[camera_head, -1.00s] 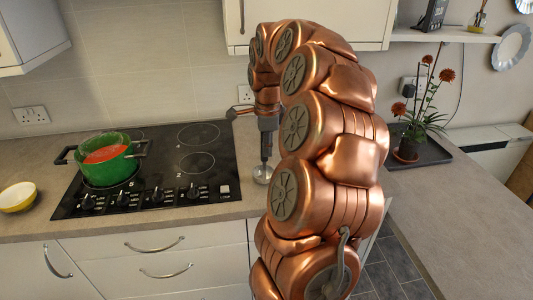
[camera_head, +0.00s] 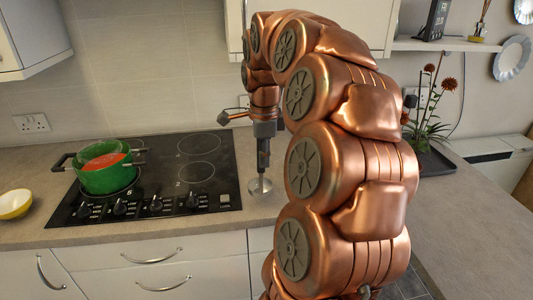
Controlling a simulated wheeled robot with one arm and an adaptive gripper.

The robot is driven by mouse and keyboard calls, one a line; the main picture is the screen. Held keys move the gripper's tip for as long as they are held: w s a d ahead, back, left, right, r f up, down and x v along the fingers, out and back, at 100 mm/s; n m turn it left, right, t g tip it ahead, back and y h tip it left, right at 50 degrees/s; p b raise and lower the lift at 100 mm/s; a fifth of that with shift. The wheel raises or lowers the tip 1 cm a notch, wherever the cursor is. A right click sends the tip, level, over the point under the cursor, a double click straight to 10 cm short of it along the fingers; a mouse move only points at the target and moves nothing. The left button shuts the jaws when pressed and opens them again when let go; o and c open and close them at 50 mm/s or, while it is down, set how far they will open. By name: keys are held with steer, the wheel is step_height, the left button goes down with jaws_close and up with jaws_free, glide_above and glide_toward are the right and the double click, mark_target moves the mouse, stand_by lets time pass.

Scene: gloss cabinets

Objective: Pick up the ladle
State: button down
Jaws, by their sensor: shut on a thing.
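The ladle (camera_head: 261,187) shows as a small, round silver piece over the counter just right of the hob. It is directly below my gripper (camera_head: 263,160), which points straight down. The dark fingers are shut on the ladle's upper part, and that part is mostly hidden by them. I cannot tell whether the ladle touches the counter or hangs a little above it.
A black hob (camera_head: 180,165) lies just left of the ladle, with a green pot (camera_head: 107,180) on it. A yellow bowl (camera_head: 15,205) sits at far left. A potted plant (camera_head: 425,132) stands on the right counter. Wall cabinets (camera_head: 375,25) hang above.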

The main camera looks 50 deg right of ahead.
steer(key=s+a+r+b, duration=0.1)
steer(key=s+a+b, duration=0.1)
steer(key=s+a, duration=0.3)
steer(key=a, duration=0.3)
steer(key=shift+s+a, duration=0.2)
steer(key=shift+a, duration=0.1)
stand_by(0.3)
